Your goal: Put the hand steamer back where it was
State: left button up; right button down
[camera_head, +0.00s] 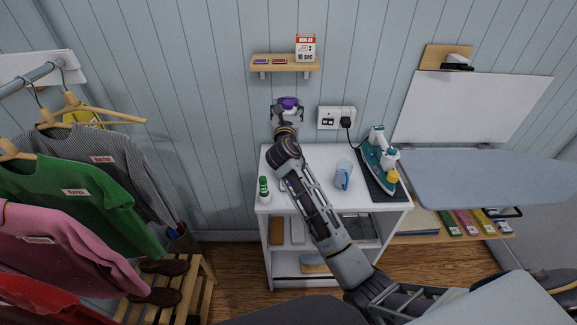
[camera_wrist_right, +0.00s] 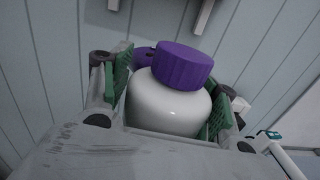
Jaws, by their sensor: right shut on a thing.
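The hand steamer, a white rounded body with a purple cap, shows large in the right wrist view (camera_wrist_right: 172,98). In the head view only its purple top (camera_head: 288,102) shows clearly. My right gripper (camera_head: 287,113) is shut on it, with its green-padded fingers on both sides of the white body in the wrist view (camera_wrist_right: 168,97). The gripper is near the wall, below the small wooden shelf and over the back left of the white cabinet (camera_head: 315,156). The steamer's lower part is hidden by the gripper. My left gripper is not in view.
The wooden shelf (camera_head: 285,68) holds a "10 sec" sign (camera_head: 305,48). On the cabinet stand a green-capped bottle (camera_head: 264,190), a clear cup (camera_head: 342,177) and a teal iron (camera_head: 378,158). An ironing board (camera_head: 480,175) is right; hanging shirts (camera_head: 75,195) are left.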

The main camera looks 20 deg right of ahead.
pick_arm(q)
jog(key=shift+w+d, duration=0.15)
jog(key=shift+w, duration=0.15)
pick_arm(e)
jog(key=shift+w+d, duration=0.1)
jog(key=shift+w, duration=0.25)
jog(key=shift+s, duration=0.1)
jog(key=shift+f+b, duration=0.45)
jog(key=shift+f, duration=2.65)
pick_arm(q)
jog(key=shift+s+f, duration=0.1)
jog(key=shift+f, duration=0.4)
pick_arm(e)
jog(key=shift+f+b, duration=0.45)
jog(key=shift+f, duration=1.45)
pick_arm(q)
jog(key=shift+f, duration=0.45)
